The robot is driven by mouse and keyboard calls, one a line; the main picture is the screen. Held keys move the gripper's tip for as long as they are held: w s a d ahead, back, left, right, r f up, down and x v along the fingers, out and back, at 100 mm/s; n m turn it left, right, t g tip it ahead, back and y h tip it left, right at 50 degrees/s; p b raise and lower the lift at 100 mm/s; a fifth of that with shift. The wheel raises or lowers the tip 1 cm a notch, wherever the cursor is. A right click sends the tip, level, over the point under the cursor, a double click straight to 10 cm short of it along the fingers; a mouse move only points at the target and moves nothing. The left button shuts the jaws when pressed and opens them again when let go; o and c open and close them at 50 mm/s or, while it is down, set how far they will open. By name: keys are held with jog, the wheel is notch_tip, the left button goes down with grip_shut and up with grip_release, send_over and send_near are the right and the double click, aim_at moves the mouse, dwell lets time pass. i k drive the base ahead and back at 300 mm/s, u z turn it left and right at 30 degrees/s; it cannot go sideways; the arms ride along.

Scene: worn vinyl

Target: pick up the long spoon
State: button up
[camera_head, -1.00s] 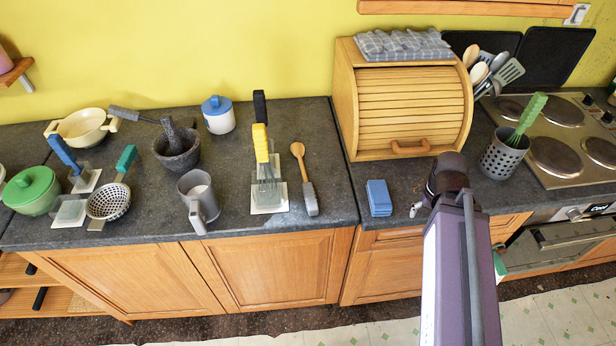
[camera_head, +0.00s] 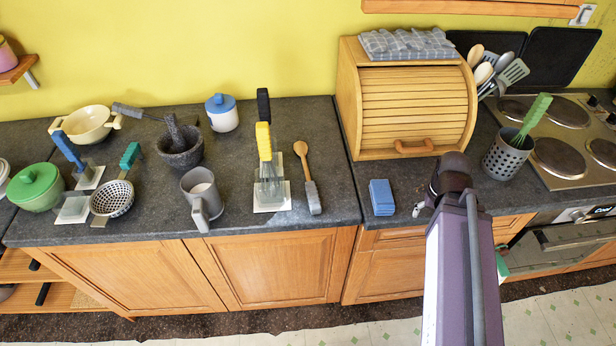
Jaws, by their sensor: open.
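A long spoon (camera_head: 308,177) with a wooden bowl and a grey handle lies flat on the dark counter, its bowl toward the wall and its handle toward the front edge. It is in full view, with nothing on it. My gripper (camera_head: 419,209) is mostly hidden behind my own arm; only a small grey part of it shows over the right counter. It is open, well to the right of the spoon, with the blue block between them. I see nothing held in it.
A stand with yellow-handled and black-handled utensils (camera_head: 264,165) is close left of the spoon. A grey mug (camera_head: 201,197) stands further left. A wooden bread box (camera_head: 415,110) and a blue block (camera_head: 381,197) are to the right. Bare counter surrounds the spoon's right side.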

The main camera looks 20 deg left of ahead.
aim_at(300, 148)
jog(key=z, duration=0.25)
jog(key=k, duration=1.4)
jog(key=u, duration=0.35)
jog(key=i, duration=1.05)
jog(key=u, duration=0.05)
